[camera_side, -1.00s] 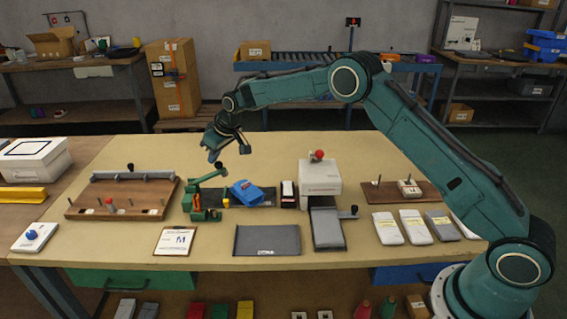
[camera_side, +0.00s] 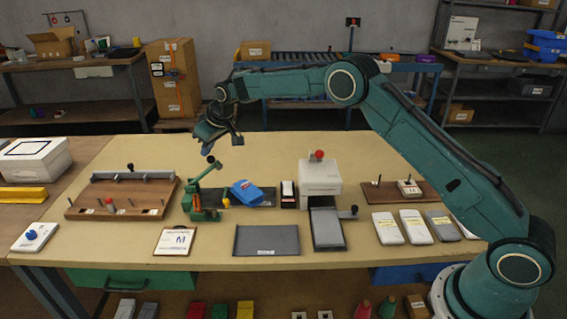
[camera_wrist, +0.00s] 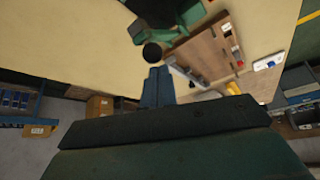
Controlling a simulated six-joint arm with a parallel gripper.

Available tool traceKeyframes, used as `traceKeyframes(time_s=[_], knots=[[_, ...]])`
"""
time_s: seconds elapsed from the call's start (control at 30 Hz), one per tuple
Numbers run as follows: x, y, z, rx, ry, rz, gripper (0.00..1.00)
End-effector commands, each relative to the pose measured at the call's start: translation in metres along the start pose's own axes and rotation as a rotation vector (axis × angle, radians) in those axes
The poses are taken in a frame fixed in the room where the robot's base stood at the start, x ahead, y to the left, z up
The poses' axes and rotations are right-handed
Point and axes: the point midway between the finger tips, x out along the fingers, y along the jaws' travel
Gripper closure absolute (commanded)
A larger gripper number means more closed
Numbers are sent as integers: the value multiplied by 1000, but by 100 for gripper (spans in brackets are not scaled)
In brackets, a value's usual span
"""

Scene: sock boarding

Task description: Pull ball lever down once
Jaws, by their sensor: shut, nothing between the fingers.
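A green hand press (camera_side: 203,203) stands on the table, left of centre. Its lever slants up to the right and ends in a black ball (camera_side: 211,159). In the wrist view the black ball (camera_wrist: 152,53) lies just beyond my fingertips, with part of the green press (camera_wrist: 180,18) behind it. My gripper (camera_side: 207,148) is above the ball in the side view, with a small gap seeming to show between them. Its fingers (camera_wrist: 156,74) are shut and hold nothing.
A white machine (camera_side: 320,178) with a red ball stands farther right. A wooden board with pegs (camera_side: 90,207) is on the left. The table behind the press is clear.

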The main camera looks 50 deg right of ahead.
Motion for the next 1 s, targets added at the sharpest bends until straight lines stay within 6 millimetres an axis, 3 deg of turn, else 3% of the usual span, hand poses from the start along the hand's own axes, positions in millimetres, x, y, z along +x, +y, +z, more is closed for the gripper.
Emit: traceKeyframes(time_s=[1.0], knots=[[-33, -14, -46, -2, 2, -1, 100]])
